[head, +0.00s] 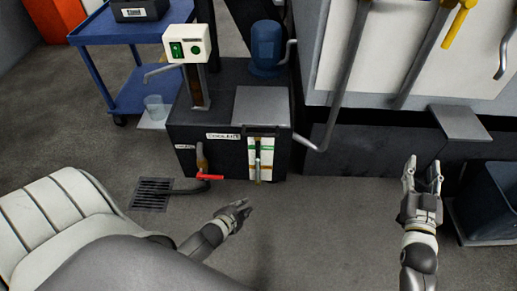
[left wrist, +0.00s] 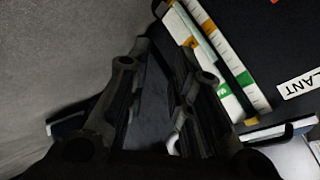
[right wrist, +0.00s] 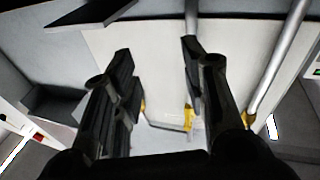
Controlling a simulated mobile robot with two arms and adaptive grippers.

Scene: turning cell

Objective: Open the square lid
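The square lid (head: 262,105) is a flat grey plate lying closed on top of the black coolant tank (head: 222,155) in the head view. My left gripper (head: 246,206) is low in front of the tank, below and apart from the lid. Its fingers are apart and empty; the left wrist view shows the tank's level gauge (left wrist: 222,65) beyond them. My right gripper (head: 423,166) points up at the right, well away from the lid, with its fingers apart and empty. I cannot make out the lid in either wrist view.
A blue motor (head: 266,46) stands behind the lid and a control box (head: 187,45) on a post is to its left. A red-handled valve (head: 210,177) sticks out of the tank's front. A grey pipe (head: 335,95) runs right of the tank. A dark bin (head: 490,200) is at far right.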

